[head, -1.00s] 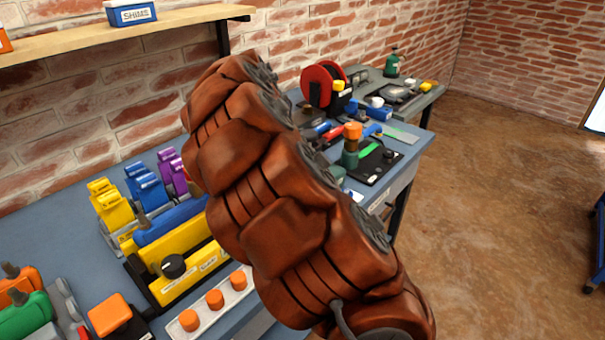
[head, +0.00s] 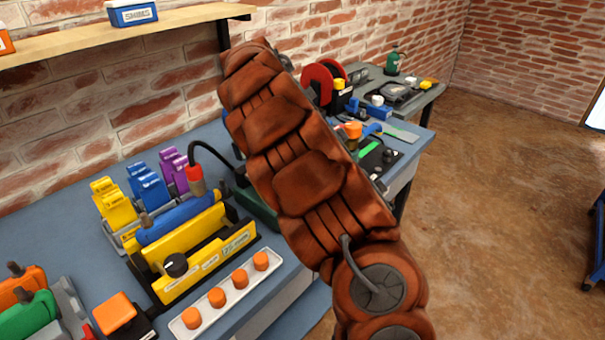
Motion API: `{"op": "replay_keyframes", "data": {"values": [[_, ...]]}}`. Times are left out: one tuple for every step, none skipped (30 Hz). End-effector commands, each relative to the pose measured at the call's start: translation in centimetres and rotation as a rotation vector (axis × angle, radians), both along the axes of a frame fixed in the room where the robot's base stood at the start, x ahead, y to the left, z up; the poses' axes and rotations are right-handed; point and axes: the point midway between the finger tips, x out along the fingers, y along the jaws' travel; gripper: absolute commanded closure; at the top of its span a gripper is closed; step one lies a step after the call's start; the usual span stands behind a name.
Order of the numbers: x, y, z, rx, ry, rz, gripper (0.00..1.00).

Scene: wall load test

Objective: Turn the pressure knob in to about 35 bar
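A black round knob (head: 175,265) with a white pointer line sits on the front of a yellow frame (head: 205,255) with pale labels. A blue cylinder (head: 180,218) lies along the frame's back. A black hose (head: 212,150) runs from a red coupling (head: 195,178) at the cylinder's right end towards a dark green unit (head: 258,212), partly behind my arm. An orange cap (head: 354,129) shows past my arm's right side. I cannot tell which of these is the pressure knob. No gauge reading is legible. My gripper is out of sight; only my copper-coloured arm shows.
A white tray (head: 238,284) with several orange caps lies along the bench's front edge. Yellow, blue and purple blocks (head: 150,187) stand behind the frame. A red reel (head: 322,82) and small tools are further back. A shelf (head: 60,37) juts from the brick wall.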

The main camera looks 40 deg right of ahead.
Motion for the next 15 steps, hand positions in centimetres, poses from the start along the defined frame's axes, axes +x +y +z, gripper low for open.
{"op": "replay_keyframes", "data": {"values": [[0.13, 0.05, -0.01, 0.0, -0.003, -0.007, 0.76], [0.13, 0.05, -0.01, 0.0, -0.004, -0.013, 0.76], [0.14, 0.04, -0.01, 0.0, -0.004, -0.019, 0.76], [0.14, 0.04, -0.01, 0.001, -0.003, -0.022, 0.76], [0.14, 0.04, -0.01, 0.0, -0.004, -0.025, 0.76], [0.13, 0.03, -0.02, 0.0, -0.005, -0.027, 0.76], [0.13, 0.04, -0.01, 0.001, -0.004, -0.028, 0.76], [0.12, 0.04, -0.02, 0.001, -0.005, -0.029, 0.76], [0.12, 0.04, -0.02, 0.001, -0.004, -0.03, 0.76], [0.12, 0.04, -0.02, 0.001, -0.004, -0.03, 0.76], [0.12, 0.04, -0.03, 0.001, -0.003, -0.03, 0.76], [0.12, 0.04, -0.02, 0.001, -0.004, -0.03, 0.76], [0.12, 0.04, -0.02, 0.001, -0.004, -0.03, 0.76], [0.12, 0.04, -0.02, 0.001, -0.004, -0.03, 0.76], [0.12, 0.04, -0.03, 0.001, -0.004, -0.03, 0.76]]}}
